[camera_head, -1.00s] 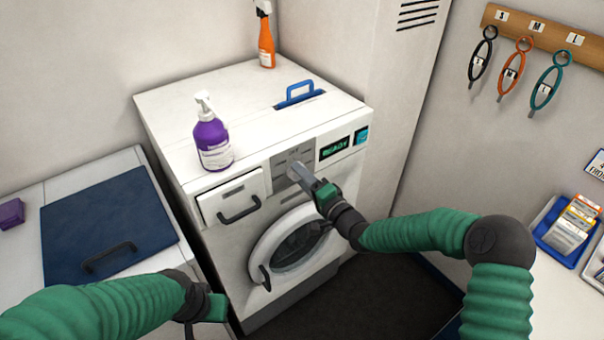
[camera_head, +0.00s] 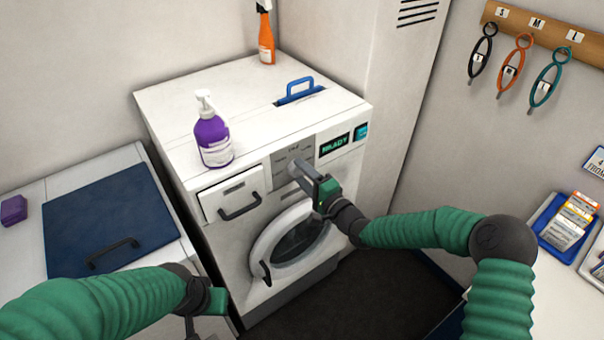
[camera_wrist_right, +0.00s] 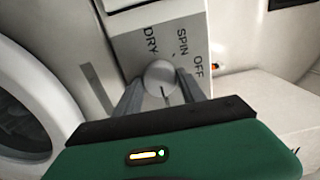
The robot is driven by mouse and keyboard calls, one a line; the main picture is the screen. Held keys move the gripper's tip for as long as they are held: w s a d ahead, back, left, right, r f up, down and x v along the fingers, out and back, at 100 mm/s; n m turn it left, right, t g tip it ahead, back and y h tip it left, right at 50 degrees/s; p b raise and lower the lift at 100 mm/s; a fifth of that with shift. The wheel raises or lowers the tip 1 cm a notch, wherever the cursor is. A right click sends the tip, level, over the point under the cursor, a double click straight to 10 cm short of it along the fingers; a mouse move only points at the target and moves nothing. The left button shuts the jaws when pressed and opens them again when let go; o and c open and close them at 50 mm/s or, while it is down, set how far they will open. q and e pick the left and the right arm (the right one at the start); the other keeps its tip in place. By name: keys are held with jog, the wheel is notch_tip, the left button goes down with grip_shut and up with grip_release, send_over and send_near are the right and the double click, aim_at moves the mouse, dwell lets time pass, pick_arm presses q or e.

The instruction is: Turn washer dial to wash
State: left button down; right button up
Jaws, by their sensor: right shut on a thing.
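The white washer (camera_head: 240,85) stands against the back wall, with its round door (camera_head: 305,238) at the front. The grey dial panel (camera_head: 284,157) is on its upper front, between the drawer and the display. My right gripper (camera_head: 297,170) is at this panel. In the right wrist view its two fingers close around the pale round dial (camera_wrist_right: 160,77), with the labels DRY, SPIN and OFF beyond it. A dark pointer line shows on the dial, but its exact setting is unclear. My left gripper (camera_head: 208,310) hangs at the lower left, away from the washer; its jaw state is unclear.
A purple pump bottle (camera_head: 213,138) and an orange spray bottle (camera_head: 266,38) stand on the washer top near a blue handle (camera_head: 298,91). A drawer (camera_head: 233,193) sits left of the dial. A blue-lidded unit (camera_head: 108,215) is at left. The lit display (camera_head: 335,145) seems to read READY.

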jog(key=o, duration=1.4)
jog(key=shift+w+d+f, duration=0.1)
jog(key=shift+w+f, duration=0.05)
jog(key=shift+w, duration=0.05)
jog(key=shift+c, duration=0.2)
jog(key=shift+s, duration=0.1)
jog(key=shift+s, duration=0.1)
jog(key=v, duration=1.6)
jog(key=shift+s+d, duration=0.2)
jog(key=shift+d, duration=0.1)
